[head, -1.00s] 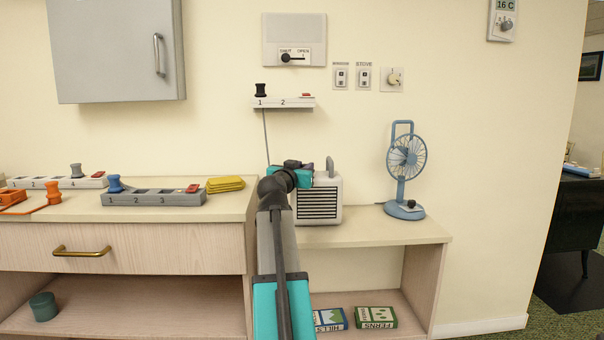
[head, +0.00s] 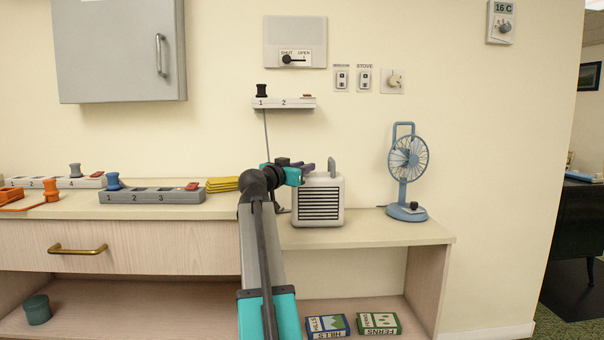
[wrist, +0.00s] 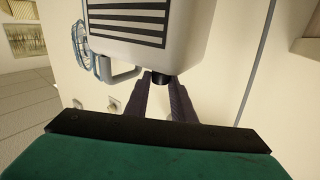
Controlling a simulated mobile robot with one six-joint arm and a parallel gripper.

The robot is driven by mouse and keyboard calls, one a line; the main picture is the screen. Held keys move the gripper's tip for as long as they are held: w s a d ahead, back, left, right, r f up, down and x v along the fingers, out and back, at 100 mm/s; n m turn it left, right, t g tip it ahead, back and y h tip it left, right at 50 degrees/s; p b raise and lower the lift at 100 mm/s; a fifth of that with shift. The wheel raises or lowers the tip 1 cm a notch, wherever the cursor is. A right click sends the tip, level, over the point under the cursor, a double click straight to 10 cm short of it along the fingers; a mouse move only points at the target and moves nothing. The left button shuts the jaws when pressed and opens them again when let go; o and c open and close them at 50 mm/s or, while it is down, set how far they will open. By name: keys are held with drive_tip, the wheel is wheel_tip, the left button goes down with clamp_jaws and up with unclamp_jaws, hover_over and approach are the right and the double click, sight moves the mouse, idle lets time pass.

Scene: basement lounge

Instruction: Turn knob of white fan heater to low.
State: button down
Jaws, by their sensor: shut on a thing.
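The white fan heater (head: 336,187) stands on the low shelf unit, its dark grille facing me and its grey handle (head: 331,166) on top. My gripper (head: 314,167) is at the heater's top, left of the handle. In the wrist view the heater (wrist: 185,45) appears upside down, with its handle (wrist: 118,78) beside the fingers. The heater's dark knob (wrist: 161,80) sits between the two fingertips (wrist: 160,86), which are shut on it. The knob's pointer and any setting marks are hidden.
A blue desk fan (head: 405,172) stands right of the heater on the shelf top (head: 375,230). A grey numbered block (head: 150,197) and yellow stack (head: 222,184) lie on the left cabinet. Shelf space between heater and fan is free.

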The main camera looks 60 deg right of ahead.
drive_tip(key=shift+f+m+g+b, duration=0.15)
drive_tip(key=shift+m+g+b, duration=0.2)
drive_tip(key=shift+m+g, duration=0.4)
drive_tip(key=c, duration=1.5)
unclamp_jaws()
drive_tip(key=shift+n, duration=0.25)
drive_tip(key=shift+r, duration=0.2)
drive_tip(key=shift+r+p, duration=0.75)
drive_tip(key=shift+r, duration=0.25)
drive_tip(key=shift+s+a+r+p, duration=0.15)
drive_tip(key=shift+r+p, duration=0.15)
drive_tip(key=shift+r, duration=0.05)
drive_tip(key=shift+s+a+r+p, duration=0.1)
drive_tip(key=shift+r+p, duration=0.2)
drive_tip(key=shift+r, duration=0.05)
drive_tip(key=shift+s+a+r+p, duration=0.25)
drive_tip(key=shift+s+a+p, duration=0.65)
drive_tip(key=shift+s+a, duration=0.9)
drive_tip(key=shift+s+a+r+p, duration=0.2)
drive_tip(key=shift+s+a+p, duration=0.8)
drive_tip(key=shift+a, duration=1.35)
drive_tip(key=shift+s+a+r+p, duration=0.25)
drive_tip(key=shift+s+a+p, duration=0.5)
drive_tip(key=shift+s+a, duration=1.1)
